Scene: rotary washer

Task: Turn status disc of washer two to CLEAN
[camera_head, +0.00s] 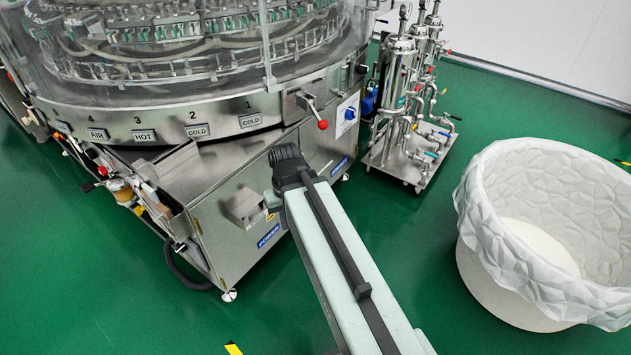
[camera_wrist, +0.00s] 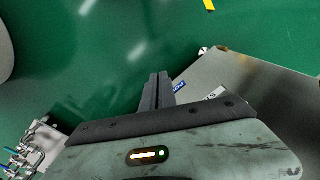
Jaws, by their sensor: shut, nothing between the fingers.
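The washer (camera_head: 215,135) is a round steel machine with a clear cover, and its front band carries plates numbered 1 to 4. A blue round knob on a white plate (camera_head: 348,113) sits on its right side face; its markings are too small to read, and I cannot tell whether it is the status disc. My arm reaches from the bottom of the head view toward the front cabinet, and its gripper is hidden there. In the wrist view my gripper (camera_wrist: 155,92) has its dark fingers together and empty, over green floor beside the steel cabinet (camera_wrist: 260,95).
A red-knobbed lever (camera_head: 322,124) juts from the washer. A steel filter cart (camera_head: 400,100) with valves stands right of it; piping also shows in the wrist view (camera_wrist: 35,145). A white lined bin (camera_head: 490,250) stands at right. Green floor is clear between cart and bin.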

